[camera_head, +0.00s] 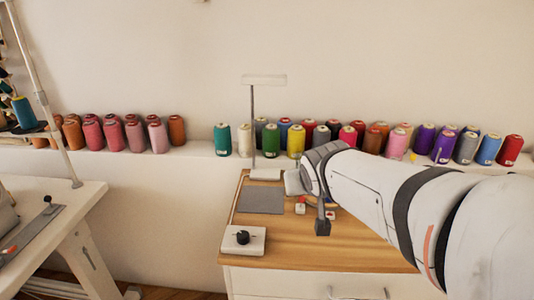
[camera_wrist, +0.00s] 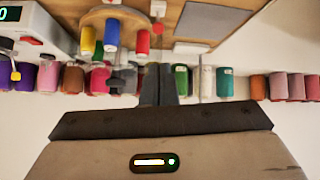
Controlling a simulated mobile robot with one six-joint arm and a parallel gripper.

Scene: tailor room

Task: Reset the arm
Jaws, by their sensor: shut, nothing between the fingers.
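My arm reaches in from the right in the head view, with its wrist over the wooden worktop (camera_head: 350,248). In the wrist view my gripper (camera_wrist: 164,75) shows as two dark fingers close together, shut and empty. It is clear of the worktop items, with the row of thread spools behind it.
Thread spools (camera_head: 222,139) line the wall ledge. The worktop holds a grey mat (camera_head: 262,200), a white post stand (camera_head: 253,130) and a knobbed box (camera_head: 243,240). A round wooden holder (camera_wrist: 122,17) carries blue, yellow and red spools. A white sewing table (camera_head: 85,200) stands left.

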